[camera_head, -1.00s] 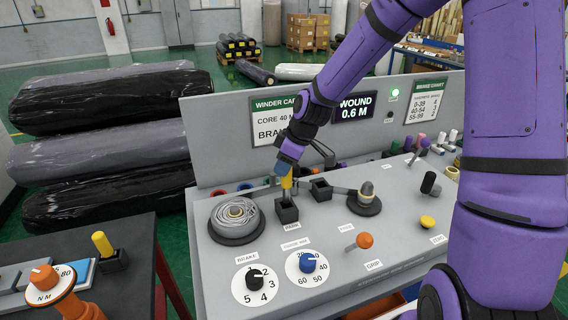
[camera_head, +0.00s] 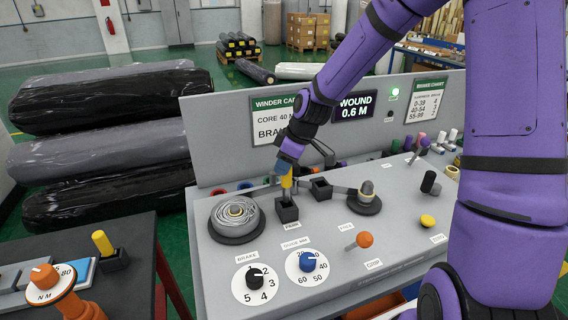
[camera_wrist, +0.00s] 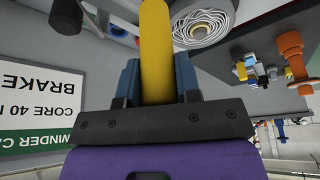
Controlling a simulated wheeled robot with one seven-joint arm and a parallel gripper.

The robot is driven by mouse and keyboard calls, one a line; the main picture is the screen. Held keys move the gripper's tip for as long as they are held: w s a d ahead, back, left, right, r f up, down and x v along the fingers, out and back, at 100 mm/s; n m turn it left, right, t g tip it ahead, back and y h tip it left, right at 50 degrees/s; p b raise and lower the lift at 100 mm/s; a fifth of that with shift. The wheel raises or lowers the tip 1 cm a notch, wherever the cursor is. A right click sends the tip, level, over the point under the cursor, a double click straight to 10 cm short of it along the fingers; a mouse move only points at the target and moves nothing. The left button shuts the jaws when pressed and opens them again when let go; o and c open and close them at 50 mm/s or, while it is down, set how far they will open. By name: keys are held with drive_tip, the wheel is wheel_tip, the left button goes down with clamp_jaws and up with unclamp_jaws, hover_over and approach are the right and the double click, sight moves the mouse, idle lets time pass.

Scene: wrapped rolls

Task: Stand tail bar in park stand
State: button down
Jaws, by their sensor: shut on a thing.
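The tail bar (camera_head: 287,184) is a yellow rod. My gripper (camera_head: 287,170) is shut on its upper part and holds it nearly upright above the park stand. The park stand (camera_head: 287,213) is a small black square socket behind the PARK label on the grey panel. The bar's lower end is at the socket's mouth; I cannot tell how deep it sits. In the wrist view the yellow bar (camera_wrist: 156,45) lies between my two blue fingers, and its far end runs out of the picture at the top.
A coil of grey wire (camera_head: 235,214) is just left of the stand. Brake (camera_head: 255,280) and guide (camera_head: 307,262) knobs are in front. A sign panel (camera_head: 225,140) stands behind.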

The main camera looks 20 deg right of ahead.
sight(284, 178)
drive_tip(key=shift+f, duration=2.55)
drive_tip(key=c, duration=0.7)
unclamp_jaws()
drive_tip(key=shift+c, duration=0.2)
drive_tip(key=v, duration=1)
drive_tip(key=shift+d+r, duration=0.15)
drive_tip(key=shift+r, duration=0.2)
drive_tip(key=shift+s, duration=0.2)
drive_tip(key=s+d+r+m+t+h, duration=0.1)
drive_tip(key=s+r+m, duration=0.2)
drive_tip(key=s+r, duration=0.3)
drive_tip(key=s+d+r+m+t+h, duration=0.1)
drive_tip(key=s+r+m, duration=0.3)
drive_tip(key=s, duration=0.8)
drive_tip(key=s+d+r+m+h, duration=0.1)
drive_tip(key=s+r+m, duration=0.3)
drive_tip(key=s+r, duration=0.4)
drive_tip(key=shift+s+d+t+h, duration=0.3)
drive_tip(key=shift+s+d+t, duration=0.1)
drive_tip(key=shift+s+d, duration=0.2)
